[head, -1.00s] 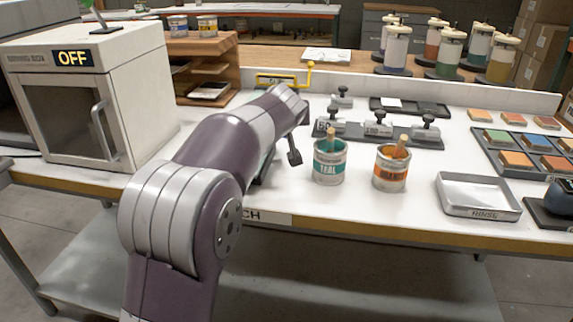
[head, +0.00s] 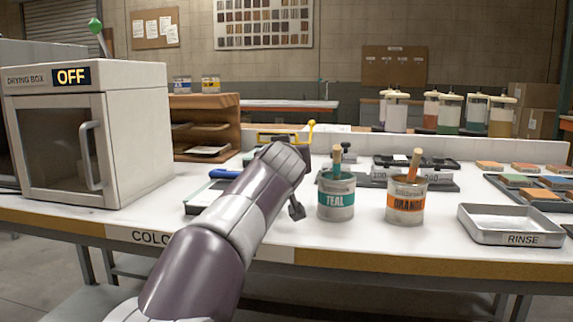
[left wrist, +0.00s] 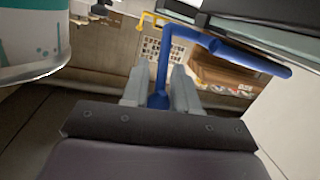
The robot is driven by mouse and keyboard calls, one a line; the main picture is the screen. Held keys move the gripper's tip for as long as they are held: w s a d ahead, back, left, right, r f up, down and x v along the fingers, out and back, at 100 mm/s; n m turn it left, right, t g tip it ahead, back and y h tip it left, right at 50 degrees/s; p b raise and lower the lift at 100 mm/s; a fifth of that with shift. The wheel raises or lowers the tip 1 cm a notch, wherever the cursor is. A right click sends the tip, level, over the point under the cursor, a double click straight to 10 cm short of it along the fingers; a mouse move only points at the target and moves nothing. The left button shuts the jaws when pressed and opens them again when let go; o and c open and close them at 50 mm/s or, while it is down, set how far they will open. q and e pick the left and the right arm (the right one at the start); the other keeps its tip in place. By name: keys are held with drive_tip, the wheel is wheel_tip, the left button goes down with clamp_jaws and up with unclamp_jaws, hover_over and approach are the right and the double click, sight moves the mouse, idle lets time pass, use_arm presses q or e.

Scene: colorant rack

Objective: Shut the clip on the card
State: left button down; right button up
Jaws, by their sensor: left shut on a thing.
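A blue clip lever (left wrist: 163,65) shows in the left wrist view, with an upright bar and a thicker bar running right from its top. My left gripper (left wrist: 158,92) is shut on the lower part of the upright bar. In the head view a blue piece (head: 226,173) shows beside my left arm, above a pale flat board (head: 203,194) with a dark edge. I cannot make out the card separately, nor whether the clip is shut. My right gripper is not in view.
The teal can (head: 336,198) stands just right of my arm, and the orange can (head: 406,204) is further right. The drying box (head: 130,135) stands at the left. A yellow bar (head: 285,138) is behind my arm, and the rinse tray (head: 510,226) is at the right.

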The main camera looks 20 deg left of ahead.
use_arm(q)
drive_tip(key=shift+s+r, duration=0.1)
drive_tip(key=shift+r, duration=0.15)
drive_tip(key=c, duration=0.9)
unclamp_jaws()
drive_tip(key=shift+f, duration=0.15)
drive_tip(key=b+v, duration=0.1)
drive_tip(key=v, duration=1.1)
drive_tip(key=shift+s+d+b, duration=0.15)
drive_tip(key=shift+s+b, duration=0.15)
drive_tip(key=shift+b, duration=0.1)
